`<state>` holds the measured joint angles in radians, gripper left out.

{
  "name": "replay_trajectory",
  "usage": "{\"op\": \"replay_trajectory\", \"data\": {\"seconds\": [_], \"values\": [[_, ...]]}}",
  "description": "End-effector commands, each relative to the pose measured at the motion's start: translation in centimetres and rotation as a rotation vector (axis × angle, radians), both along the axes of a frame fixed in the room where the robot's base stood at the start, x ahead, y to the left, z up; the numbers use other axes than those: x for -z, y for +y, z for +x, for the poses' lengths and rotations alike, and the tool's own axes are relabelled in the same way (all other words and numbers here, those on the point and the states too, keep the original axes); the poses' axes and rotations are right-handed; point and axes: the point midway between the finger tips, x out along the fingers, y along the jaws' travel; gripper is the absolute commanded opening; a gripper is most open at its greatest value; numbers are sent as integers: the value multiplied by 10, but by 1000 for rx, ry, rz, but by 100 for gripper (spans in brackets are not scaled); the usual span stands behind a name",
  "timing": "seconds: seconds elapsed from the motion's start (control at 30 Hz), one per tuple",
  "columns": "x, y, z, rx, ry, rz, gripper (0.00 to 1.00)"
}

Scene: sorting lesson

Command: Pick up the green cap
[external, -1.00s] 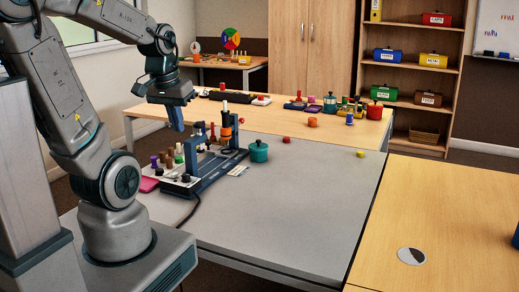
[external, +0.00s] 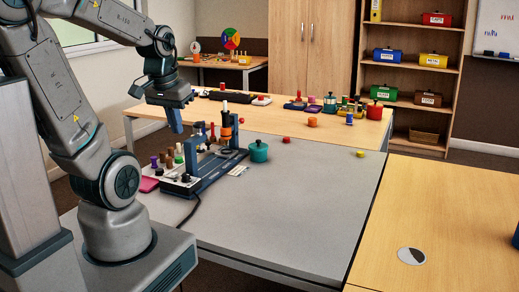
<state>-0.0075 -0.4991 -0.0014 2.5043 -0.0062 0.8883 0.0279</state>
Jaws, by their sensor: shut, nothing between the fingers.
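My gripper (external: 175,128) points down above the left part of a dark blue rack (external: 208,178) on the grey table. Its blue fingers are shut with nothing between them, and it is apart from the pegs below. A teal lidded pot (external: 259,153) stands on the table just right of the rack.
A black and orange cylinder (external: 226,124) stands upright on the rack. A red piece (external: 286,140) and a yellow piece (external: 361,154) lie to the right on the grey table. The front right of the grey table is clear.

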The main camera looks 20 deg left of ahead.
Motion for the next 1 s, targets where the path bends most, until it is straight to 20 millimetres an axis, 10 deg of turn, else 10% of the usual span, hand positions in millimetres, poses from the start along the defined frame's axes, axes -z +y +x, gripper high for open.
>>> {"op": "replay_trajectory", "data": {"seconds": [0.33,0.53,1.0], "values": [[0,0,0,0,0,0,0],[0,0,0,0,0,0,52],[-2,8,26,-172,19,-65,52]]}}
